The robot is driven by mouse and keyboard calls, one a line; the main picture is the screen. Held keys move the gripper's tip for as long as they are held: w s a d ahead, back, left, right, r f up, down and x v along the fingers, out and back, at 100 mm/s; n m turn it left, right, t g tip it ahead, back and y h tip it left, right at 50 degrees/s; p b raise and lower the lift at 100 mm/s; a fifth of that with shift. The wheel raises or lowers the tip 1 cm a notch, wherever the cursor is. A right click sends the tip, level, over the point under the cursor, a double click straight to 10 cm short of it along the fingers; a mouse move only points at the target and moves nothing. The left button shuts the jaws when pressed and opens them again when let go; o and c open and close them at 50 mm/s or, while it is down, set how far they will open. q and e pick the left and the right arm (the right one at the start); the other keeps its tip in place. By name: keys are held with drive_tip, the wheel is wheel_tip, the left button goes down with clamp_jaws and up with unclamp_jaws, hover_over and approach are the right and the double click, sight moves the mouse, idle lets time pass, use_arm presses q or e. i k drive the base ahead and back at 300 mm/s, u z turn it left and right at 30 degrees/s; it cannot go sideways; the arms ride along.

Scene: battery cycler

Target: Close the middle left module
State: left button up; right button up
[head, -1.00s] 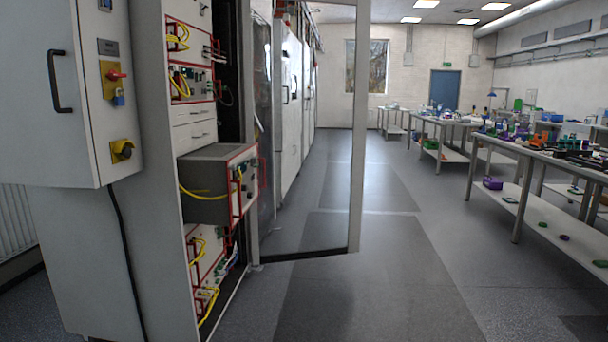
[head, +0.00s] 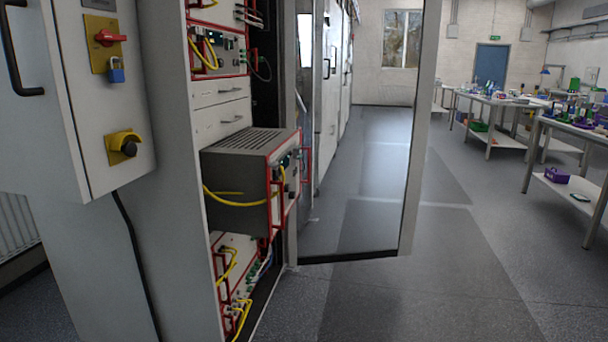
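The battery cycler cabinet (head: 178,160) stands at the left, its front side seen at a steep angle. One grey module (head: 232,190) with a vented top and red front handles sticks far out of the rack at mid height. A yellow cable (head: 240,203) hangs along its side. Red-edged modules above (head: 217,50) and below (head: 232,262) it sit back in the rack. Neither of my grippers is in view.
A glass-panelled cabinet door (head: 412,140) stands open to the right of the module. A grey switch box (head: 85,100) juts out at the near left. Workbenches (head: 560,125) line the right; the floor (head: 430,280) between is clear.

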sight(238, 162)
drive_tip(key=z, duration=0.45)
drive_tip(key=k, duration=0.55)
drive_tip(key=z, duration=0.7)
drive_tip(key=i, duration=2.1)
drive_tip(key=u, duration=1.55)
drive_tip(key=i, duration=0.9)
drive_tip(key=u, duration=0.85)
